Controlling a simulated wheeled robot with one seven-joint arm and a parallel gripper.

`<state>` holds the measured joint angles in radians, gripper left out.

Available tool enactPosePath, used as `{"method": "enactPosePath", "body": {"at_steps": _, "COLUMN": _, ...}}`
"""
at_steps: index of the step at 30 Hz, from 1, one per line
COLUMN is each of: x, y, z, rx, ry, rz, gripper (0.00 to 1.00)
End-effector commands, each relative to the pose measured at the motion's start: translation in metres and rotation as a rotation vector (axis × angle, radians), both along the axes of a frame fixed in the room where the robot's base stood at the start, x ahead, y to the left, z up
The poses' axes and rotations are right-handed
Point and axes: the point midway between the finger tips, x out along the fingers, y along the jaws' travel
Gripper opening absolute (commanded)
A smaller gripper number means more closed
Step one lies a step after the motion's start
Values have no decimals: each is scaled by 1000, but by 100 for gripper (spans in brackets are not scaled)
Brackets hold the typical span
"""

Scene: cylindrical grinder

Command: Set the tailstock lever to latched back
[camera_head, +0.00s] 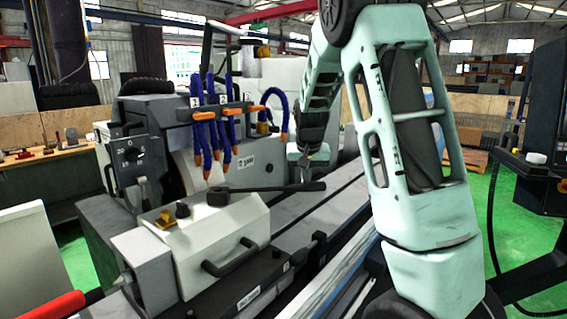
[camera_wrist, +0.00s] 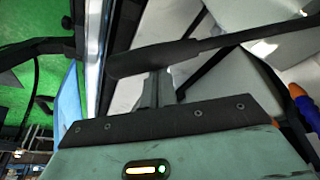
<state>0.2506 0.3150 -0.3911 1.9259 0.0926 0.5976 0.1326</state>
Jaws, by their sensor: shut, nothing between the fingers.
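The tailstock lever (camera_head: 265,188) is a dark rod with a thicker grip at its right end. It lies nearly level on top of the pale tailstock housing (camera_head: 235,225), its grip reaching out to the right. In the wrist view the lever's grip (camera_wrist: 150,58) crosses the upper middle, just beyond my fingertips. My gripper (camera_head: 304,161) is shut and empty, close to the grip end of the lever. In the wrist view its narrow dark fingers (camera_wrist: 157,82) stand together and overlap the grip's lower edge. I cannot tell whether they touch it.
Blue coolant hoses (camera_head: 225,135) with orange tips hang over the grinding wheel guard left of my gripper. A black curved handle (camera_head: 230,262) sticks out from the tailstock front. The machine's table (camera_head: 335,185) runs back to the right.

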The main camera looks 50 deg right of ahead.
Motion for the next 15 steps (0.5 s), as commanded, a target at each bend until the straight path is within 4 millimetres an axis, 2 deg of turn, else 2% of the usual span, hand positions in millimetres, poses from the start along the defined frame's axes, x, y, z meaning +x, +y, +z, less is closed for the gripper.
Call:
{"method": "enactPosePath", "body": {"at_steps": 6, "x": -13, "y": 13, "z": -1, "rx": 1, "ry": 0, "rz": 2, "gripper": 0}}
{"method": "enactPosePath", "body": {"at_steps": 15, "x": -17, "y": 20, "z": -2, "rx": 6, "ry": 5, "rz": 5, "gripper": 0}}
